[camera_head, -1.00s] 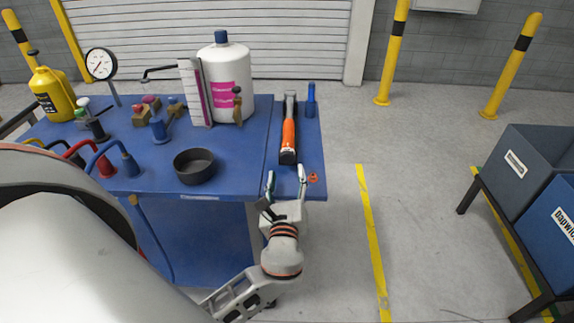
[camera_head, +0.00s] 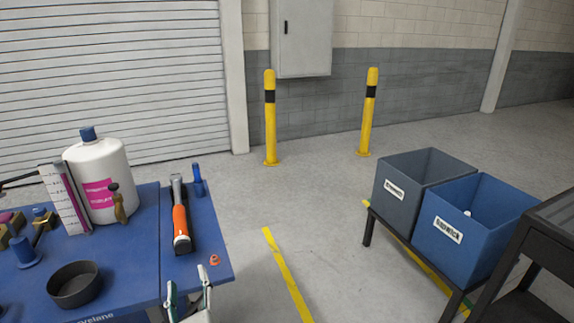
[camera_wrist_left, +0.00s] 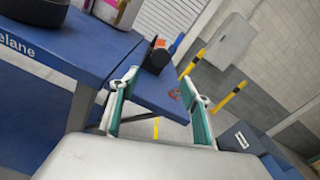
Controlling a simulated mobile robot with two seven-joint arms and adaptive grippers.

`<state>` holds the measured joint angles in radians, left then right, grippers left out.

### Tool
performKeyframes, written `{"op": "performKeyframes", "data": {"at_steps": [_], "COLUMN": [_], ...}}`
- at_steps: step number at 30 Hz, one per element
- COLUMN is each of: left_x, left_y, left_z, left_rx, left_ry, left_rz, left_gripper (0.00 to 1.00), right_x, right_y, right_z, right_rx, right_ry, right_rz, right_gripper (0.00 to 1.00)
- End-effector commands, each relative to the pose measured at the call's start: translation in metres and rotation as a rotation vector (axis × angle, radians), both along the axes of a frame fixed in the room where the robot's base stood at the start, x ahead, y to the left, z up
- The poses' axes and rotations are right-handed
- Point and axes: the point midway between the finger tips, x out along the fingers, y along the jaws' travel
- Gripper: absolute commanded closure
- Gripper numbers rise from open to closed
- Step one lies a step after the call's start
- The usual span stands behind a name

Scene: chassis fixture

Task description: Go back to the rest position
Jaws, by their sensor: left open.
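My left gripper (camera_head: 187,294) is at the front edge of the blue workbench (camera_head: 215,238), at the bottom of the head view. Its two fingers stand apart with nothing between them. In the left wrist view the open fingers (camera_wrist_left: 157,108) reach toward the bench's side shelf (camera_wrist_left: 160,97). An orange and black tool (camera_head: 181,228) lies on the bench beyond the fingertips, apart from them. My right gripper is in neither view.
A black bowl (camera_head: 75,285), a white bottle (camera_head: 100,180) and a blue item (camera_head: 198,180) are on the bench. Grey (camera_head: 405,190) and blue (camera_head: 460,240) bins stand on a rack at right. Yellow bollards (camera_head: 270,120) stand behind. The floor between is clear.

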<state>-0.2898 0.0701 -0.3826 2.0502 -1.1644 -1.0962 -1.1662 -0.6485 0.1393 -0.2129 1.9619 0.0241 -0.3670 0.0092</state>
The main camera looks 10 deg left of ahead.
Motion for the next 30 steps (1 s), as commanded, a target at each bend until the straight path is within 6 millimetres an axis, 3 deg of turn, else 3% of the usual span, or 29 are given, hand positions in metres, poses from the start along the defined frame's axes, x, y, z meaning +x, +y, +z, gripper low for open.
{"op": "performKeyframes", "data": {"at_steps": [5, 10, 12, 15, 18, 22, 25, 30], "left_x": [-0.007, -0.039, -0.059, -0.088, -0.112, -0.129, -0.136, -0.137], "left_y": [-0.012, -0.046, -0.063, -0.083, -0.096, -0.102, -0.104, -0.105], "left_z": [-0.057, -0.151, -0.181, -0.212, -0.227, -0.234, -0.236, -0.236], "left_rx": [-0.295, -0.952, -1.26, -1.676, -2.011, -2.298, -2.403, -2.438], "left_ry": [0.019, 0.033, 0.023, -0.012, -0.069, -0.144, -0.179, -0.192], "left_rz": [-0.068, -0.083, -0.035, 0.084, 0.226, 0.38, 0.446, 0.468], "left_gripper": [0.53, 0.53, 0.53, 0.53, 0.53, 0.53, 0.53, 0.53], "right_x": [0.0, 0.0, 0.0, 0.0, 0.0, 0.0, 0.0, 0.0], "right_y": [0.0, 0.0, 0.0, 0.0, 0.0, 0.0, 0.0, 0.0], "right_z": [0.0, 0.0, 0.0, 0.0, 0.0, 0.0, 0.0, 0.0], "right_rx": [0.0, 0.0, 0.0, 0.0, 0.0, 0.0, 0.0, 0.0], "right_ry": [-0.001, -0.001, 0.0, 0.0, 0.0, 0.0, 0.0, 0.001], "right_rz": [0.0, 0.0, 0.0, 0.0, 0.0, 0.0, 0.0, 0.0], "right_gripper": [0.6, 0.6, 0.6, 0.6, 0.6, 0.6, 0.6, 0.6]}}
